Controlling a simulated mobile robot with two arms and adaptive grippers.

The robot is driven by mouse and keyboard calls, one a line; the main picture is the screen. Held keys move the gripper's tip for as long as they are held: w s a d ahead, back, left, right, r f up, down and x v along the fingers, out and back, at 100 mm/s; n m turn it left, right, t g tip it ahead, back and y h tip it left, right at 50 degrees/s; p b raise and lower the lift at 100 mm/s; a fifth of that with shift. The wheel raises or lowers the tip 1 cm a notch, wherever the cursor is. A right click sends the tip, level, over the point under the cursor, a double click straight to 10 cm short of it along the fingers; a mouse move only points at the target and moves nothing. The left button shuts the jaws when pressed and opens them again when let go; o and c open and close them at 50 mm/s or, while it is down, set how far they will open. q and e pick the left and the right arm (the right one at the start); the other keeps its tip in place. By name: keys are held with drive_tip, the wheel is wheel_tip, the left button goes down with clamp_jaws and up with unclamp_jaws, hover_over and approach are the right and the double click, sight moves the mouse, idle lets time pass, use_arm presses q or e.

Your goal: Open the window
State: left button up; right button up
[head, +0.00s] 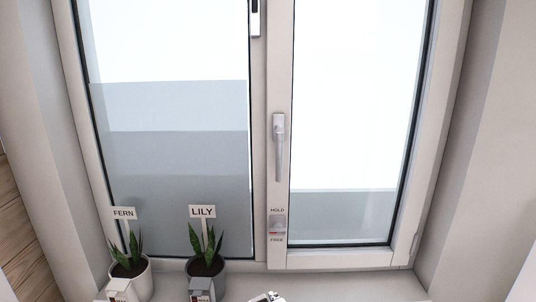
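The window has two glazed sashes in a light frame, a left sash (170,110) and a right sash (360,100). Both look shut, with no gap visible. A grey lever handle (280,150) is on the middle upright of the right sash, its grip pointing straight down. Neither of my grippers shows in the head view.
Two potted plants stand on the sill at the lower left, the fern (128,265) and the lily (205,262), both with name signs. Small grey objects sit before them. A white object (266,298) is cut off at the bottom edge. The sill's right part (350,285) is clear.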

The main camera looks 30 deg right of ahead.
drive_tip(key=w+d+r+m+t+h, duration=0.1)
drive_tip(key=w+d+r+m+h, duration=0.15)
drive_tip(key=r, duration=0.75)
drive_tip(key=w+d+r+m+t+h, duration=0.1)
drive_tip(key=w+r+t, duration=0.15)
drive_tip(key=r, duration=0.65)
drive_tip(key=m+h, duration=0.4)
approach(278, 158)
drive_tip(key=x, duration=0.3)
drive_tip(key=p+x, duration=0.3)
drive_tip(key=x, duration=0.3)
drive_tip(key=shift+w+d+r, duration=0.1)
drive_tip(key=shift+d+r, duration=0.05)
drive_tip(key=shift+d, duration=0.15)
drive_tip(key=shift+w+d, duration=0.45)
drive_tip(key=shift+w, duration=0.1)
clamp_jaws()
